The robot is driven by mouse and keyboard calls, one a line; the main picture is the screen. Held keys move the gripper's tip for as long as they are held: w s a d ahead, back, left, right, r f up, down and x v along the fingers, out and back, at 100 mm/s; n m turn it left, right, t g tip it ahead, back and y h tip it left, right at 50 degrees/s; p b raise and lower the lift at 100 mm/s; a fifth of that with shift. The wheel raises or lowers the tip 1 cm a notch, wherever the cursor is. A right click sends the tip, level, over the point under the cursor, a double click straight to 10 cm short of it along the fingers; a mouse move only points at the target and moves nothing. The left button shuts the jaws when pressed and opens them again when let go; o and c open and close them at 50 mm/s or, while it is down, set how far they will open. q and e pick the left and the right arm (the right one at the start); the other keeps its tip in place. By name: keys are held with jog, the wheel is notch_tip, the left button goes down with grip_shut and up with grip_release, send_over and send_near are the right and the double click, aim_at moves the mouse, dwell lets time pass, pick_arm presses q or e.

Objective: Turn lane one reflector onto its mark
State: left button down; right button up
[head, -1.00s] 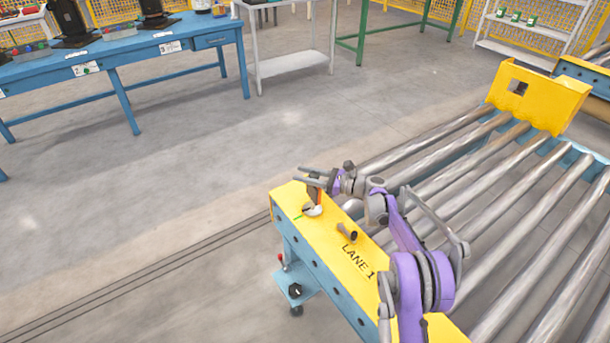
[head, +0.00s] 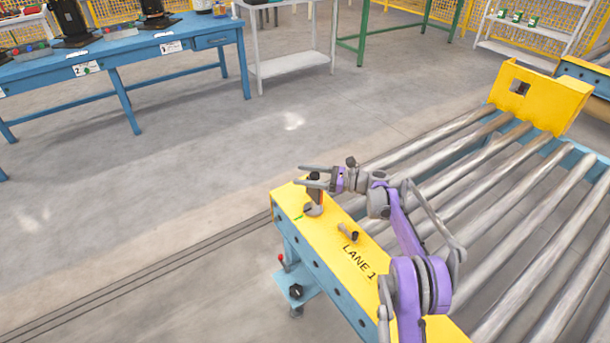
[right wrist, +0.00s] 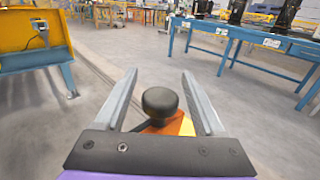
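The lane one reflector (head: 314,209) stands near the far end of the yellow LANE 1 rail (head: 336,243). It has a greyish disc, an orange-red part and a black knob on top. A short green mark (head: 298,217) lies on the rail beside its base. My right gripper (head: 301,175) is at the knob, with its fingers pointing left. In the right wrist view, the fingers (right wrist: 158,76) are spread either side of the black knob (right wrist: 160,102), with visible gaps. The orange part (right wrist: 176,126) shows below the knob. My left gripper is not in view.
A dark peg (head: 348,235) stands on the rail near the LANE 1 lettering. Metal rollers (head: 470,185) lie right of the rail. A yellow end plate (head: 540,98) stands at their far end. The floor (head: 150,210) left of the rail is clear. A blue bench (head: 120,45) stands beyond.

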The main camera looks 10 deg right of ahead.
jog(key=p+v, duration=0.1)
jog(key=v, duration=0.9)
jog(key=shift+s+d+p, duration=0.2)
jog(key=shift+d+p, duration=0.15)
jog(key=shift+p, duration=0.05)
